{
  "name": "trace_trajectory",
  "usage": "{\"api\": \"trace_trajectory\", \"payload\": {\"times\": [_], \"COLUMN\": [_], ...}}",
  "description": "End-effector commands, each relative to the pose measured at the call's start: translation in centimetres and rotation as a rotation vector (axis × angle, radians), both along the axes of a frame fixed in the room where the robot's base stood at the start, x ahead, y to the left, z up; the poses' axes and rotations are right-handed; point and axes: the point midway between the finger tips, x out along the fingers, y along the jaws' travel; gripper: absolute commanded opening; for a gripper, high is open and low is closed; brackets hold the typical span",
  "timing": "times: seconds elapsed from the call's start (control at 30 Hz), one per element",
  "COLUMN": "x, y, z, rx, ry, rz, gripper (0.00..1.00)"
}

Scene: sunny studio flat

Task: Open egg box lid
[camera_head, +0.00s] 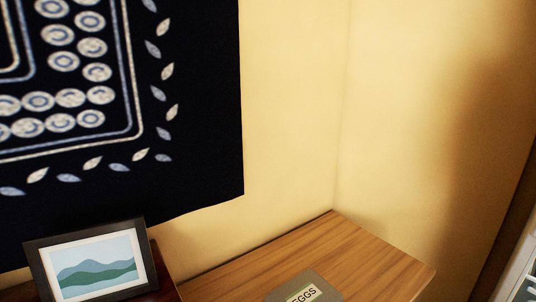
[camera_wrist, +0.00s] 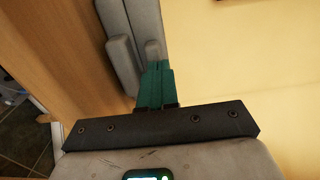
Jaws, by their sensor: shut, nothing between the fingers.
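The egg box (camera_head: 305,296) is a grey box with a pale label reading "EGGS". It lies on the wooden surface at the bottom edge of the head view, and only its top part shows; the rest is cut off. The state of its lid's front edge is hidden. My gripper (camera_wrist: 154,84) shows in the wrist view with its green fingers together, shut and empty.
The wooden surface (camera_head: 375,262) is clear right of the egg box, in a wall corner. A framed mountain picture (camera_head: 95,268) stands at the left on darker wood. A dark patterned cloth (camera_head: 200,150) hangs on the yellow wall (camera_head: 295,110). A wooden panel (camera_wrist: 60,50) shows in the wrist view.

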Motion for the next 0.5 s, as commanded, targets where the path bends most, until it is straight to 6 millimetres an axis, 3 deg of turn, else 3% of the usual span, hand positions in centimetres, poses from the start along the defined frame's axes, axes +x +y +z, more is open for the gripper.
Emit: {"api": "trace_trajectory", "payload": {"times": [0.5], "x": [0.2], "y": [0.1], "z": [1.5], "rx": [0.000], "ry": [0.000], "rz": [0.000], "gripper": [0.00]}}
